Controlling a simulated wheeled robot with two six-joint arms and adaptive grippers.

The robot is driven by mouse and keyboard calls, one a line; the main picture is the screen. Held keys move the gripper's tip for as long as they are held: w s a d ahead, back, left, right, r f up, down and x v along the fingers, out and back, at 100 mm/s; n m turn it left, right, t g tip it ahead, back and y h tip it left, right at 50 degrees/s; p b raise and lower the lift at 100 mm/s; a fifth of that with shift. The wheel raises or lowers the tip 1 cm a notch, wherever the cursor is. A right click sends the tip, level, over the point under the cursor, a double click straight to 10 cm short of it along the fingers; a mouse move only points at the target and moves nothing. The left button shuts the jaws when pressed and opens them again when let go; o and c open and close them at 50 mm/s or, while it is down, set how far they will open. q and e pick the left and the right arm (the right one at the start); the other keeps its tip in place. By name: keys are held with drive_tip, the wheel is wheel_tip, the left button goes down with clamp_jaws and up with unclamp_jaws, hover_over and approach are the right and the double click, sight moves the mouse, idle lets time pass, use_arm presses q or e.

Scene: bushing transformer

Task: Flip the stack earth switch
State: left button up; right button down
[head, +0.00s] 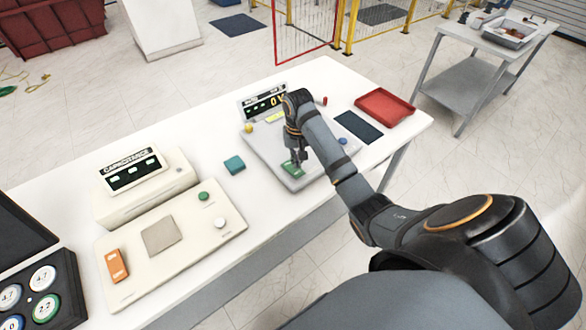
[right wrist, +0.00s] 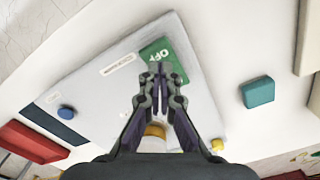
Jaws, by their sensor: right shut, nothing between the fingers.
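A grey panel (head: 258,143) lies on the white table, with a green switch plate (head: 293,169) at its front edge. In the right wrist view the green switch plate (right wrist: 177,50) reads OFF, and a small label beside it is too blurred to read. My right gripper (head: 297,157) points down over this plate. In the right wrist view my right gripper (right wrist: 159,72) is shut and empty, its fingertips at the lower edge of the plate and hiding part of it. I cannot tell whether they touch. My left gripper is not in view.
The grey panel carries a blue knob (head: 343,140) and a yellow knob (head: 249,127); a display (head: 262,102) stands behind. A teal block (head: 234,165), dark mat (head: 357,127) and red tray (head: 385,107) lie nearby. A cream panel (head: 185,262) with an orange switch (head: 116,265) is left.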

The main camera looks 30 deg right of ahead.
sight(297, 171)
drive_tip(key=shift+f+b, duration=0.35)
drive_tip(key=shift+f, duration=1.3)
idle(1.1)
wheel_tip(297, 171, up, 5)
drive_tip(key=p, duration=0.6)
drive_tip(key=shift+r+p, duration=1.05)
